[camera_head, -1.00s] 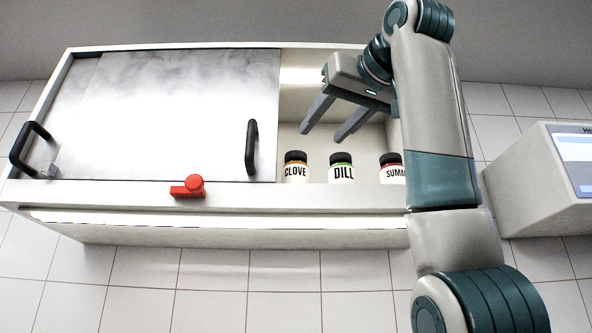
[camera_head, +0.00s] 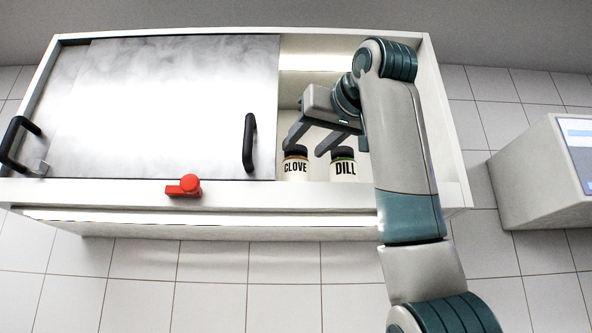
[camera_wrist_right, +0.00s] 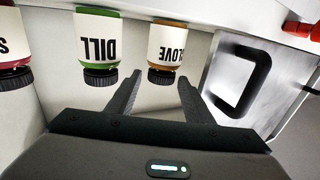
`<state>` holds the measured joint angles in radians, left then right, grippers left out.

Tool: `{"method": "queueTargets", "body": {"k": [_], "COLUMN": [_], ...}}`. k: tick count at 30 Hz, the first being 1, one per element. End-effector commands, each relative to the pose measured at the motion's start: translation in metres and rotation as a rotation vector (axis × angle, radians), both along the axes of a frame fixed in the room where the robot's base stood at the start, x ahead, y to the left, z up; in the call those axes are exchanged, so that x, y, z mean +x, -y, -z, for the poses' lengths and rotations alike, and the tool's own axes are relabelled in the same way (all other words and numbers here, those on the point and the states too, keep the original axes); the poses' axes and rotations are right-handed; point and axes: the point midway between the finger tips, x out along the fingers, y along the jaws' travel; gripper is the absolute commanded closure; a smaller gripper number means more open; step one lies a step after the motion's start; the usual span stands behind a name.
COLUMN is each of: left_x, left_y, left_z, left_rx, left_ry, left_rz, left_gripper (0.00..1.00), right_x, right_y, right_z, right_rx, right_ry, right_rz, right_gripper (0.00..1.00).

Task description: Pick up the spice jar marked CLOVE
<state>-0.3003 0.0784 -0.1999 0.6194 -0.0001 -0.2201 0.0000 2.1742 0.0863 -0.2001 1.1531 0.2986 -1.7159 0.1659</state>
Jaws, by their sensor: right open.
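The CLOVE jar (camera_head: 295,168) stands upright in the open part of the cabinet, just right of the sliding door's edge. It has a black lid, an orange band and a white label. In the right wrist view the CLOVE jar (camera_wrist_right: 168,44) appears upside down, ahead of the fingers. My right gripper (camera_head: 304,149) is open and empty. Its fingers reach down near the lids of the CLOVE and DILL jars. In the right wrist view my right gripper (camera_wrist_right: 157,84) points its fingertips toward either side of the CLOVE jar, apparently short of it. My left gripper is out of view.
The DILL jar (camera_head: 343,165) with a green band stands close to the right of the CLOVE jar. A third jar (camera_wrist_right: 14,50) is partly seen. The metal sliding door (camera_head: 170,110) with black handles (camera_head: 250,143) covers the left. A red latch (camera_head: 184,186) is on the front ledge.

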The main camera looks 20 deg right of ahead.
Motion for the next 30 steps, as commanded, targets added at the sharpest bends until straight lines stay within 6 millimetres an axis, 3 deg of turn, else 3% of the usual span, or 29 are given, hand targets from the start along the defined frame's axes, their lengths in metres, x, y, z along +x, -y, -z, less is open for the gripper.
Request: {"method": "queueTargets", "body": {"k": [16,30], "left_x": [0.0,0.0], "left_y": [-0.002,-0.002], "left_z": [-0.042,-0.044], "left_rx": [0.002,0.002], "left_ry": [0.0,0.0], "left_rz": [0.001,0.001], "left_gripper": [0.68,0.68], "right_x": [0.044,0.051], "right_y": [-0.008,-0.009], "right_z": [-0.002,0.001], "right_rx": [0.0,0.0], "right_ry": [-0.003,-0.001], "right_rz": [0.001,0.0], "right_gripper": [0.53,0.53]}}
